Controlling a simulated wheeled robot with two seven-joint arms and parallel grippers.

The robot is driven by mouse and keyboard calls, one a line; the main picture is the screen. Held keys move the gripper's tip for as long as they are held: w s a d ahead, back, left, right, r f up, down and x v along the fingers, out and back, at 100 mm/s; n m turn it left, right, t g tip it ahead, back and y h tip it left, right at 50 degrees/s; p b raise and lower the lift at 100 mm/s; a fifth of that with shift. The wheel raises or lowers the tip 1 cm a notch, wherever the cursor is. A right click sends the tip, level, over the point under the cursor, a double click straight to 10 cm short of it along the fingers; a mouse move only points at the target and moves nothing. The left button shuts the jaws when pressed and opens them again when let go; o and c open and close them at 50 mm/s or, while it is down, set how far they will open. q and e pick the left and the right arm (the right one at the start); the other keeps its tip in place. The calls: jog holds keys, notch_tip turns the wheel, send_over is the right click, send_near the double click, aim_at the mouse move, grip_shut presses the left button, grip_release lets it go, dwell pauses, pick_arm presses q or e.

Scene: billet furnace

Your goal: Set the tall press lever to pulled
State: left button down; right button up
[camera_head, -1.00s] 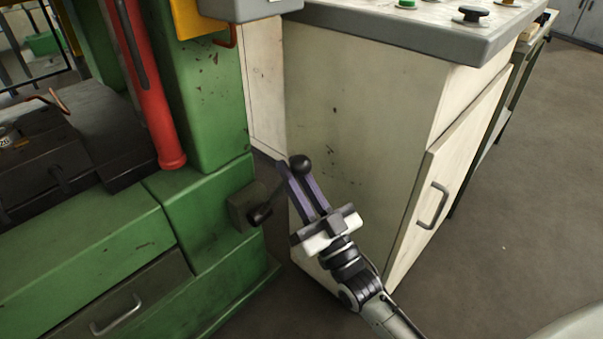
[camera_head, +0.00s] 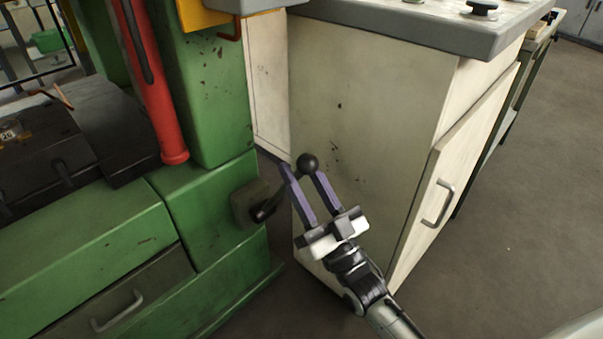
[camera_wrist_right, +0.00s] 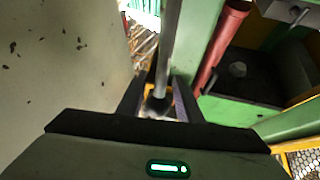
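The press lever has a black ball knob (camera_head: 307,163) on a dark rod that slants up and right from its pivot on the mounting box (camera_head: 243,204) on the green press (camera_head: 220,110). My right gripper (camera_head: 303,171) is open, with its two purple fingers apart and the knob near their tips. In the right wrist view, the rod (camera_wrist_right: 171,40) runs down to the knob (camera_wrist_right: 157,104) between the open fingers (camera_wrist_right: 158,98). I cannot tell whether either finger touches the lever. My left gripper is not in view.
A worn cream cabinet (camera_head: 375,110) with a grey top (camera_head: 420,34) stands close behind and right of my right gripper. Its door handle (camera_head: 438,203) sticks out. A red cylinder (camera_head: 160,100) stands on the press at left. Floor (camera_head: 515,190) is clear at right.

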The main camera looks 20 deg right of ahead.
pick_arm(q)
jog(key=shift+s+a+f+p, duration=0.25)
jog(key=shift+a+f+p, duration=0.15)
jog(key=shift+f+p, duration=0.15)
pick_arm(e)
jog(key=v, duration=1)
jog(key=shift+s+f, duration=0.15)
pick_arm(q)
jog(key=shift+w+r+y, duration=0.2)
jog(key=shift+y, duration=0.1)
